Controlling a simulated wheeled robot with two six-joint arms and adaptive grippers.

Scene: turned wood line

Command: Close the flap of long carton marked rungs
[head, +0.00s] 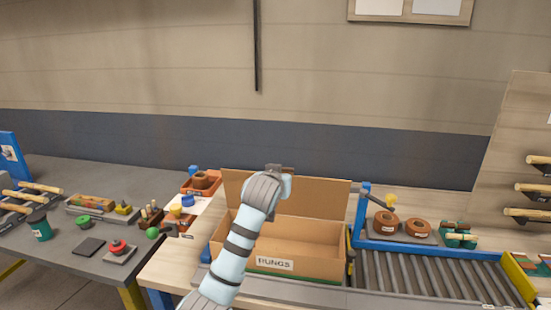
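The long carton marked RUNGS (312,265) stands on the wooden bench, its label facing me. Its top is open and the inside shows. Its flap (318,198) stands up along the back edge. My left arm comes up from the lower left, across the carton's front and left part, and hides some of both. My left gripper (280,171) is at the top edge of the flap, mostly hidden behind my wrist. I cannot tell whether its fingers are open or whether they touch the flap. My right gripper is not in view.
A roller conveyor (425,275) with a blue post (362,208) stands close to the carton's right. Brown rolls (386,222) lie behind it. An orange tray (201,183) is behind the carton's left end. A grey table (60,250) with several small items is at the left.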

